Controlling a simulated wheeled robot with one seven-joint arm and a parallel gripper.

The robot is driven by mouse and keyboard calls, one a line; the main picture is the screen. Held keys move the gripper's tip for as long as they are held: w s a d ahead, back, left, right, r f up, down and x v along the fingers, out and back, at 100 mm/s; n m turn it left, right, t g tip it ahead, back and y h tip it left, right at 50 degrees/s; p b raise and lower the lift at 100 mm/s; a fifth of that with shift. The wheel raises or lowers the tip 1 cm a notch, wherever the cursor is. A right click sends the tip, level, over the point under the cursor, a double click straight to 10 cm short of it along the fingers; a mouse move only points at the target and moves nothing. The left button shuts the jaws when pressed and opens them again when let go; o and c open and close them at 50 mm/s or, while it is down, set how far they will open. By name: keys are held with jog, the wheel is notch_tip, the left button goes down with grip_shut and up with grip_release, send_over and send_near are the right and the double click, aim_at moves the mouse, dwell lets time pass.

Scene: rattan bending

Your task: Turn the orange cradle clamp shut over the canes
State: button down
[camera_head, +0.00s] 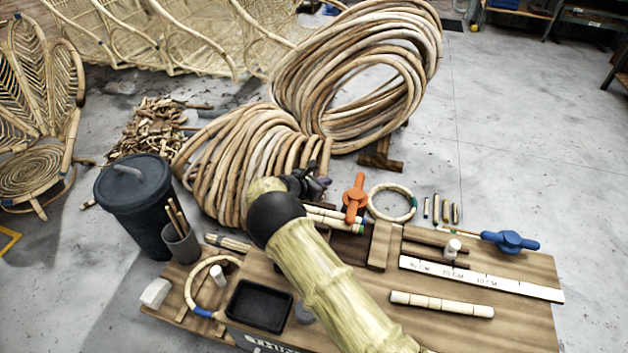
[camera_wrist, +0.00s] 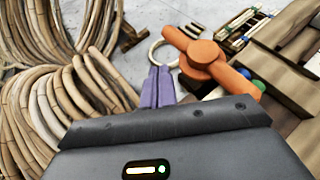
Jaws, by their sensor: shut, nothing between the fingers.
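The orange cradle clamp (camera_head: 355,198) stands at the back of the bench, just right of my gripper in the head view. It is a lever on a round hub. In the wrist view the clamp (camera_wrist: 203,58) lies right of my fingertips, its lever slanting from upper left to lower right. Pale canes (camera_head: 333,217) with coloured ends lie beside its base; I cannot tell how far the lever covers them. My gripper (camera_head: 318,185) is shut and empty, its purple fingers (camera_wrist: 158,85) together, apparently close to the lever. My arm hides part of the cradle.
Large cane coils (camera_head: 250,160) lie behind and left of my gripper. A cane ring (camera_head: 392,202) lies right of the clamp. A blue clamp (camera_head: 510,241) and white ruler (camera_head: 480,279) are on the right. A black tray (camera_head: 259,306) and dark bin (camera_head: 140,200) are on the left.

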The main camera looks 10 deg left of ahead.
jog(key=v, duration=0.5)
jog(key=shift+p, duration=0.35)
jog(key=s+d+r+m+g+y, duration=0.1)
jog(key=s+d+r+m+g, duration=0.15)
jog(key=d+m, duration=0.4)
jog(key=s+d+r+m+g, duration=0.2)
jog(key=d+r+m+g, duration=0.1)
jog(key=d, duration=0.6)
jog(key=s+d+r+m+g+y, duration=0.1)
jog(key=s+d+r+m+g, duration=0.15)
jog(key=d+m, duration=0.35)
jog(key=s+d+r+m+y, duration=0.25)
jog(key=s+d+m, duration=0.2)
jog(key=s, duration=0.25)
jog(key=s+d+r+m+y, duration=0.1)
jog(key=s+d+r+m, duration=0.2)
jog(key=s+m, duration=0.35)
jog(key=s+d+r+m+y, duration=0.1)
jog(key=s+d+r+m, duration=0.25)
jog(key=s, duration=0.55)
jog(key=w+p+v, duration=0.3)
jog(key=p+v, duration=1.2)
jog(key=p, duration=0.1)
jog(key=w+r+p+v, duration=0.1)
jog(key=w+p+v, duration=0.3)
jog(key=p+v, duration=1.1)
jog(key=shift+w+d+r+n+p, duration=0.3)
jog(key=shift+d+r+p, duration=0.2)
jog(key=shift+r+p, duration=0.15)
